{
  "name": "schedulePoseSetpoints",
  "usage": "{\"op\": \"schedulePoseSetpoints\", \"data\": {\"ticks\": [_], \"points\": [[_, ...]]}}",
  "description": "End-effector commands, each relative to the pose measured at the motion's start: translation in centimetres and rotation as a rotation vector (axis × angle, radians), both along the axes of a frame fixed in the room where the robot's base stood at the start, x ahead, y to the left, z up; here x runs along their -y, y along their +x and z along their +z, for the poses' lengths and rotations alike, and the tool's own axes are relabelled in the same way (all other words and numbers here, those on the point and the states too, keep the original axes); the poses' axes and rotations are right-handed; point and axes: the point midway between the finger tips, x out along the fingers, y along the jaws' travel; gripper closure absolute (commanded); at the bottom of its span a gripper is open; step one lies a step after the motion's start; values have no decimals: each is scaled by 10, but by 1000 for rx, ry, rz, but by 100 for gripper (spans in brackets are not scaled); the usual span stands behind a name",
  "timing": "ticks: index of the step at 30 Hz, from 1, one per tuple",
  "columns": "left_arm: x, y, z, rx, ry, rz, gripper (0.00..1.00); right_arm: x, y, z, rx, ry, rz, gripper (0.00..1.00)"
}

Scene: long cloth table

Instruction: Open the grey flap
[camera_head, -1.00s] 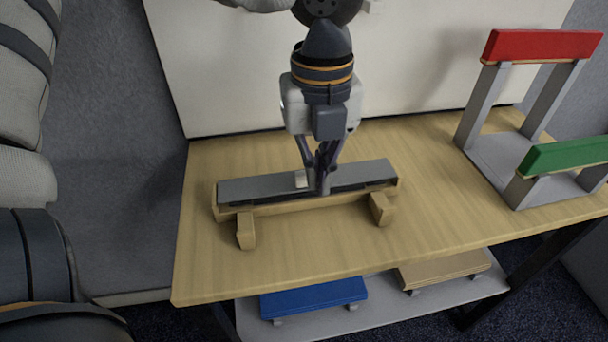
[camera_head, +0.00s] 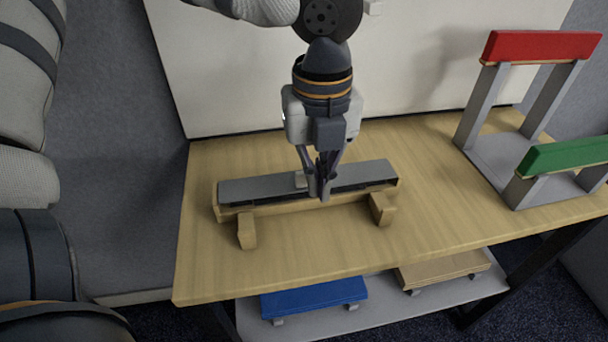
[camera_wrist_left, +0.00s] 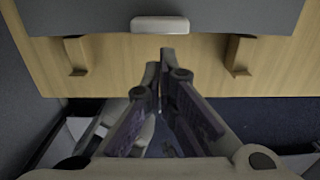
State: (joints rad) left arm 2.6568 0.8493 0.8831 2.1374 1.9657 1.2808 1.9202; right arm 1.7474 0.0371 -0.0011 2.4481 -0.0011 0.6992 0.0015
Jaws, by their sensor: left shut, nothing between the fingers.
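The grey flap (camera_head: 250,188) is a long flat panel lying on a wooden frame on the table, with a dark gap along its front edge. A small light handle (camera_head: 300,180) sits on it near the middle; it also shows in the wrist view (camera_wrist_left: 160,24). My left gripper (camera_head: 323,197) points down at the flap's front edge, just right of the handle in the head view. Its fingers are shut and empty. In the wrist view its fingertips (camera_wrist_left: 160,58) are close to the handle with a small gap. My right gripper is not in view.
The wooden table (camera_head: 300,245) is clear in front of the frame, whose two feet stick out forward. A grey stand with red (camera_head: 540,45) and green (camera_head: 565,155) bars stands at right. A pale panel (camera_head: 240,80) rises behind. A lower shelf holds a blue board (camera_head: 313,298).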

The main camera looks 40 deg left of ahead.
Motion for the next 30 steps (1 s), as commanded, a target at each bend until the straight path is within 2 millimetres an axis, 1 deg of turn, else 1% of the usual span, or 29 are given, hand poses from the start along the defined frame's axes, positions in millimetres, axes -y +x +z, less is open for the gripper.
{"op": "schedulePoseSetpoints", "data": {"ticks": [18, 30], "points": [[0, 0, -22, 0, 1, -2, 100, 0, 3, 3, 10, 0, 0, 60], [-2, 1, -22, 1, 1, 0, 100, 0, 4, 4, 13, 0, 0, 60]]}}
